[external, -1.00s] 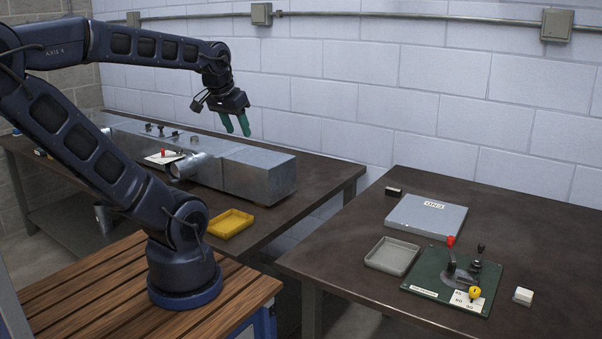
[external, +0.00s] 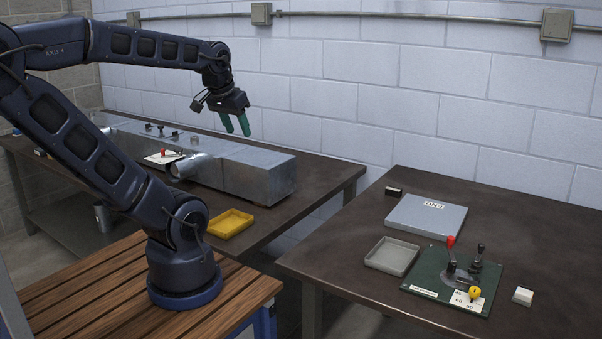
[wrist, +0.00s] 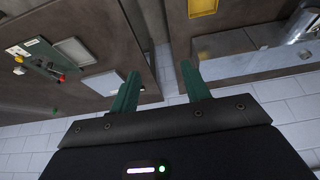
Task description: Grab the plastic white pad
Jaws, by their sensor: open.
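A small white pad (external: 523,296) lies on the right-hand dark table, to the right of the green control panel (external: 420,279). It looks like a small block with a pale top. In the wrist view a tiny white piece (wrist: 19,71) shows beside the panel at the far left, probably the same pad. My gripper (external: 236,124) is up in the air over the metal duct on the left-hand table, far from the pad. Its two green fingers are apart and empty, as the wrist view (wrist: 159,74) also shows.
The panel carries a red lever (external: 451,242), a black lever (external: 480,248) and a yellow knob (external: 474,293). The duct (external: 245,170) and yellow tray (external: 230,224) occupy the left table.

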